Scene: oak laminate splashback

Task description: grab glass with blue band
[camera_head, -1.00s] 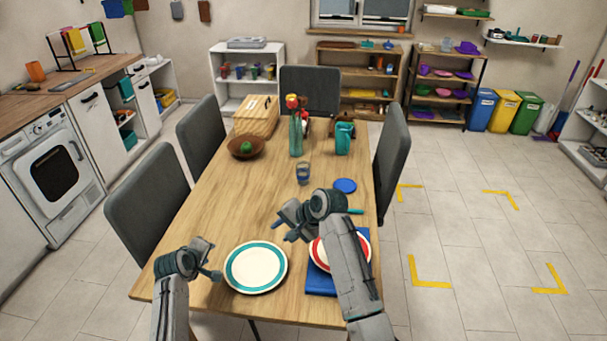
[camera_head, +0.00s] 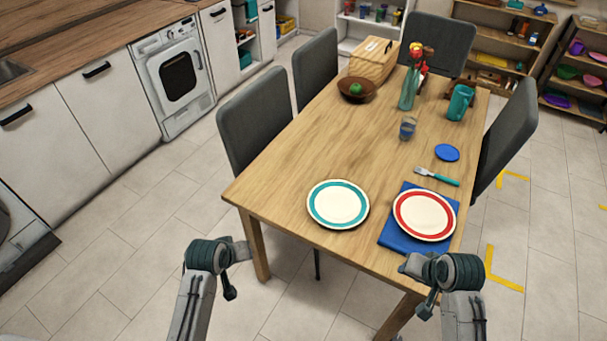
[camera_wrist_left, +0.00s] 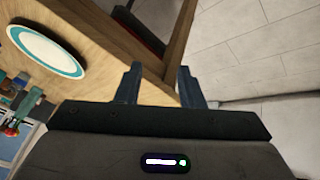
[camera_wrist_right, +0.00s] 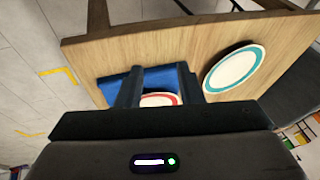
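The glass with the blue band (camera_head: 408,128) stands upright on the wooden table (camera_head: 290,165), near the middle of the top, left of a blue disc. My left gripper (camera_head: 240,268) is in front of the table's near left corner, well away from the glass. In the left wrist view its two fingers (camera_wrist_left: 158,85) are apart with nothing between them. My right gripper (camera_head: 415,285) is off the table's near edge, also far from the glass. In the right wrist view its fingers (camera_wrist_right: 158,88) are apart and empty.
A teal-rimmed plate (camera_head: 338,204) and a red-rimmed plate (camera_head: 424,215) on a blue napkin (camera_head: 392,236) lie at the near end.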

